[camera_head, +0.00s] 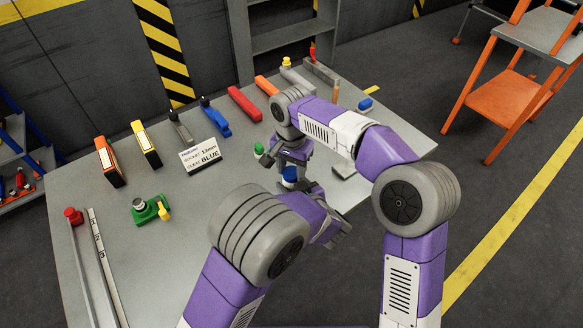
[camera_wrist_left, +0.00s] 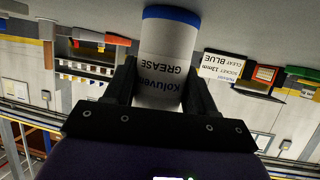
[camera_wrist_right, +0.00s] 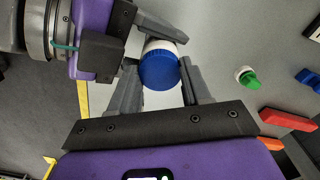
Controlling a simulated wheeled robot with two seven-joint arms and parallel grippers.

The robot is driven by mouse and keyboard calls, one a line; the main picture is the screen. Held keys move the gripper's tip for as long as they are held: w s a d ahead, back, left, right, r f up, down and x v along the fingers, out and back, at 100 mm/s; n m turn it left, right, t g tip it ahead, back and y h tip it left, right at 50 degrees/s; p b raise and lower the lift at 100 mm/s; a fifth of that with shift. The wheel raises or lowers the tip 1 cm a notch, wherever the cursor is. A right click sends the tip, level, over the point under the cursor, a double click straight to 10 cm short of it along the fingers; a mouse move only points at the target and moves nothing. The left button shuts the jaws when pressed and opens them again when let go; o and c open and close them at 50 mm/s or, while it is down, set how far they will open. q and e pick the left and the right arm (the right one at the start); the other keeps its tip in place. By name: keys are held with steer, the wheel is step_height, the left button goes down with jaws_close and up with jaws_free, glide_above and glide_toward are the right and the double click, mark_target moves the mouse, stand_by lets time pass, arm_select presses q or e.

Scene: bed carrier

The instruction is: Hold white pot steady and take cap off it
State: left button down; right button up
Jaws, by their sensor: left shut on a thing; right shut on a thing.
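The white pot (camera_wrist_left: 166,55) stands on the table and is labelled "Koluver GREASE", upside down in the left wrist view. A blue band (camera_wrist_left: 170,13) shows at its base. My left gripper (camera_wrist_left: 162,90) has its fingers on either side of the pot's body and is shut on it. The blue cap (camera_wrist_right: 159,70) is on top of the pot in the right wrist view, and also shows in the head view (camera_head: 290,173). My right gripper (camera_wrist_right: 158,88) comes from above, shut on the cap, one finger each side. In the left wrist view the cap is hidden.
A grey table (camera_head: 110,215) holds a white sign (camera_head: 200,155), a green-and-yellow item (camera_head: 150,209) and a small green-topped item (camera_head: 259,149) near the grippers. Red (camera_head: 244,104) and blue (camera_head: 215,118) tools lie along the back. The table's middle left has free room.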

steer(key=n, duration=0.7)
steer(key=shift+n, duration=0.4)
steer(key=n, duration=0.7)
steer(key=shift+n, duration=0.3)
steer(key=n, duration=1.5)
steer(key=shift+r, duration=0.1)
steer(key=shift+r, duration=0.1)
